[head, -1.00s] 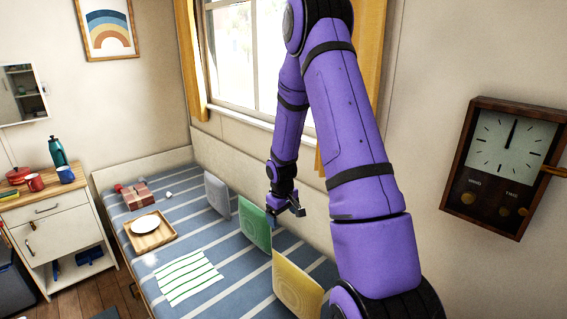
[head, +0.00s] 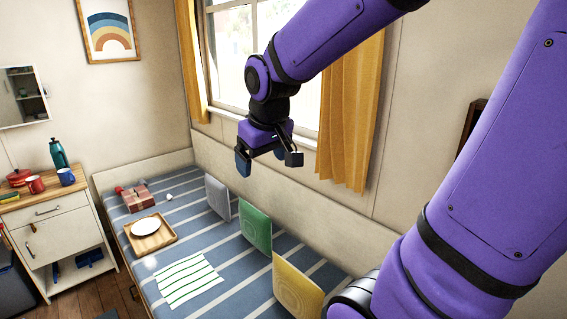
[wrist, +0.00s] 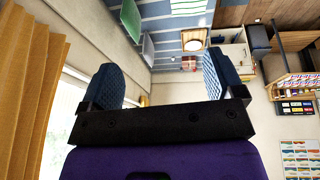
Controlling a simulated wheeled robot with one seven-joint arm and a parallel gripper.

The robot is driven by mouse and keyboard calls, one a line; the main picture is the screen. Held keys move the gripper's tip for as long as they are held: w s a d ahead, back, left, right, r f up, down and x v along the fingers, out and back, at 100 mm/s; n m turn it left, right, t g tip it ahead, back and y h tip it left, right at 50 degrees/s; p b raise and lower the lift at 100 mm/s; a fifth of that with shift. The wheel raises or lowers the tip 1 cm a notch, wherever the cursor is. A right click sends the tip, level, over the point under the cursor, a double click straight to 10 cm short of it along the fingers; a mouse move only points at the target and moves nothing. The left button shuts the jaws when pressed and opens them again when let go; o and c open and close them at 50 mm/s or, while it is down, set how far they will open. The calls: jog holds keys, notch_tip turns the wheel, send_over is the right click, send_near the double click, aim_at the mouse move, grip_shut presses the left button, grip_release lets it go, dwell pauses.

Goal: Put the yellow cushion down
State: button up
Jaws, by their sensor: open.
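The yellow cushion (head: 297,289) stands upright on the blue striped bed (head: 215,254), at the near end of a row of cushions along the wall side. The green cushion (head: 255,226) stands behind it and the grey cushion (head: 217,197) farther back. My gripper (head: 268,162) is raised in the air above the bed, near the window, apart from all the cushions. In the wrist view its two blue fingertips (wrist: 158,82) are wide apart with nothing between them.
A wooden tray (head: 168,237) with a white plate and a green striped cloth (head: 188,278) lie on the bed. A gift box (head: 137,199) is at the far end. The yellow curtain (head: 350,125) hangs close to my arm. A cabinet (head: 55,225) with mugs stands left.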

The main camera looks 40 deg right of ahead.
jog(key=s+a+r, duration=0.2)
jog(key=s, duration=0.4)
jog(key=s+a+r+t+y, duration=0.1)
jog(key=s+a+r, duration=0.1)
jog(key=s, duration=0.4)
jog(key=shift+s+a+r, duration=0.15)
jog(key=shift+a+r, duration=0.15)
jog(key=shift+a, duration=0.45)
